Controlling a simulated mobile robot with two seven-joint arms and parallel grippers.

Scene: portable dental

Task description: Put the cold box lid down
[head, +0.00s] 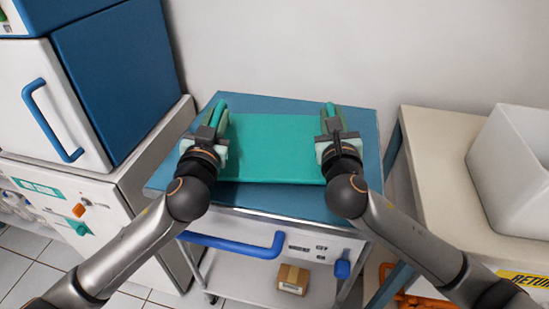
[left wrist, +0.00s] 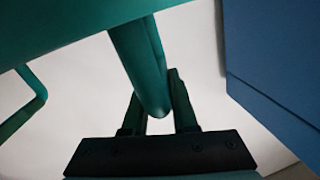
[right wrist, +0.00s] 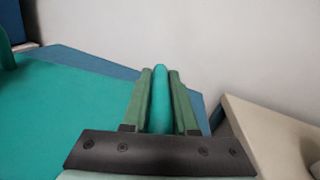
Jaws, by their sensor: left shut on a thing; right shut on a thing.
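The cold box lid (head: 275,150) is a flat teal slab with a handle at each end. In the head view it is level over the blue top of a cart (head: 270,203); I cannot tell if it touches. My left gripper (head: 215,118) is shut on the lid's left handle, which shows between its fingers in the left wrist view (left wrist: 150,85). My right gripper (head: 332,120) is shut on the right handle, seen between its fingers in the right wrist view (right wrist: 160,100). The lid's underside is hidden in the head view.
A white and blue cabinet (head: 120,75) with a blue handle stands close on the left. A beige table (head: 440,180) with a white bin (head: 515,165) stands on the right. A cardboard box (head: 292,279) sits on the cart's lower shelf. A wall is behind.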

